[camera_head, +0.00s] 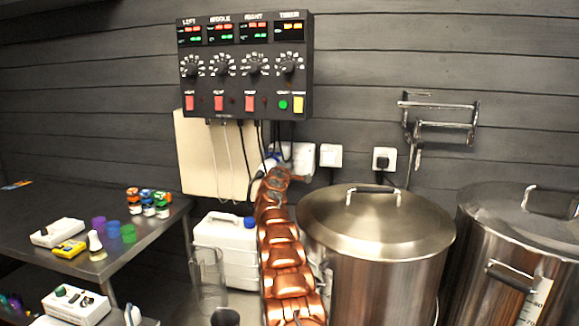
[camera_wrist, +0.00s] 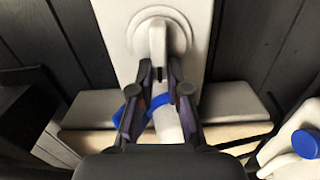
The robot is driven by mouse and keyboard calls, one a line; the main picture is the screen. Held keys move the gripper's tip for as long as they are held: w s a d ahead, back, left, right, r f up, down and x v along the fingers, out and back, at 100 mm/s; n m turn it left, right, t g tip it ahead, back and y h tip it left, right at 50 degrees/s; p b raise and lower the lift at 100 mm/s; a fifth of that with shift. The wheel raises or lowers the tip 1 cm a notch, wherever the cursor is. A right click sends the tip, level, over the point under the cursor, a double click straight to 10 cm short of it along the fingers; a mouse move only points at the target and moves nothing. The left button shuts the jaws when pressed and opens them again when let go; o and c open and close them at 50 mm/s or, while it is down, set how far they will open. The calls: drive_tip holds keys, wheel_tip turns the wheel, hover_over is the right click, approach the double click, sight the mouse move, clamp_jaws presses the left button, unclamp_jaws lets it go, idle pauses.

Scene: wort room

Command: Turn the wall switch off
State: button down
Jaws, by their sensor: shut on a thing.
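The wall switch is a white plate with a round knob (camera_wrist: 158,38) and a narrow grip across it, in the wrist view. My gripper (camera_wrist: 161,72) faces it, with its dark fingertips closed on the lower end of that grip. A white cylinder with a blue ring (camera_wrist: 165,118) shows between the fingers, below the knob. In the head view the white wall box (camera_head: 303,158) is partly hidden by my copper arm and cables. My gripper's fingers cannot be made out there. I cannot tell the switch's setting.
A black control panel (camera_head: 240,70) hangs above, its cables dangling near my arm. A square white wall plate (camera_head: 331,155) and a socket with a black plug (camera_head: 384,159) are to the right. A lidded steel kettle (camera_head: 375,222) and a white canister (camera_head: 226,245) flank my arm.

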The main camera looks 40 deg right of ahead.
drive_tip(key=shift+n, duration=0.4)
drive_tip(key=c, duration=1.1)
unclamp_jaws()
drive_tip(key=shift+f, duration=0.1)
drive_tip(key=shift+c, duration=0.2)
drive_tip(key=shift+m, duration=0.3)
